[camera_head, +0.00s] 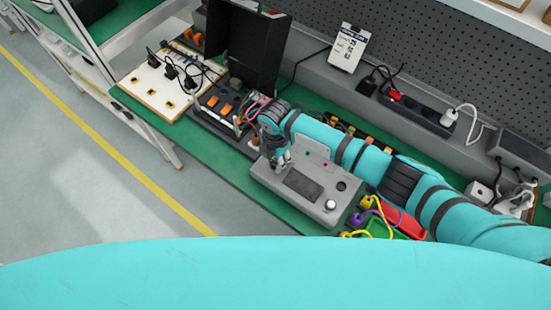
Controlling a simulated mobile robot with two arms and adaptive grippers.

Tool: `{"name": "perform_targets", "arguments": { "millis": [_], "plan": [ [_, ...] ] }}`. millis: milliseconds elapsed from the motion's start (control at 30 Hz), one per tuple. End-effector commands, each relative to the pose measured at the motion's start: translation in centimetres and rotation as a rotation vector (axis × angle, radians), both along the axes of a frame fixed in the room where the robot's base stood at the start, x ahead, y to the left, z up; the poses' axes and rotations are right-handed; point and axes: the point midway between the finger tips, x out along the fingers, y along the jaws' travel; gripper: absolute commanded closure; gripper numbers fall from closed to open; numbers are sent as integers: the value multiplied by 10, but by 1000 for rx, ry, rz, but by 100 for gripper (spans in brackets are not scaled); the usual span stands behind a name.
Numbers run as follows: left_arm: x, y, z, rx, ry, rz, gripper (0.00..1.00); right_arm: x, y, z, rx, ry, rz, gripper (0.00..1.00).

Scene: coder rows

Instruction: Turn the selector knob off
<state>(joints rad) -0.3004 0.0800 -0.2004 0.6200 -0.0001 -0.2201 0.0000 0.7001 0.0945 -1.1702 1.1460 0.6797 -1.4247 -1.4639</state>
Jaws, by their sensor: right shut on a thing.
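A grey control box (262,172) sits on the green bench top. It has a dark display (303,185), a white round knob (331,205) and a small dark round part (341,186) on its face. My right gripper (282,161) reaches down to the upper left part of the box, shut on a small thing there. That thing is mostly hidden by the fingers; it is likely the selector knob, but its pointer direction cannot be seen. The white knob stands apart from the gripper. My left gripper is not in view.
An open black case (247,45) stands behind, left of my right arm. A white board with plugs (160,88) lies farther left. Red (402,215) and green bins with coloured cables sit right of the box. A power strip (415,108) runs along the back ledge.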

Motion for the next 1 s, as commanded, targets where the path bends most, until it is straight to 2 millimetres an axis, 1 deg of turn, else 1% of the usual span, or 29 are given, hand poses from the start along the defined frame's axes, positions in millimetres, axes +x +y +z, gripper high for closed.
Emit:
{"name": "perform_targets", "arguments": {
  "millis": [133,300,833,867,1000],
  "plan": [
    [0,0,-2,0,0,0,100,0,0,0,0,-1,67,100],
    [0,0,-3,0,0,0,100,0,0,0,-1,-1,111,100],
    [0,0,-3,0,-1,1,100,0,0,0,-1,-1,131,100],
    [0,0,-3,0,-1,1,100,0,0,0,-1,-1,131,65],
    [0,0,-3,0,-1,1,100,0,0,0,-1,-1,130,46]
  ]
}}
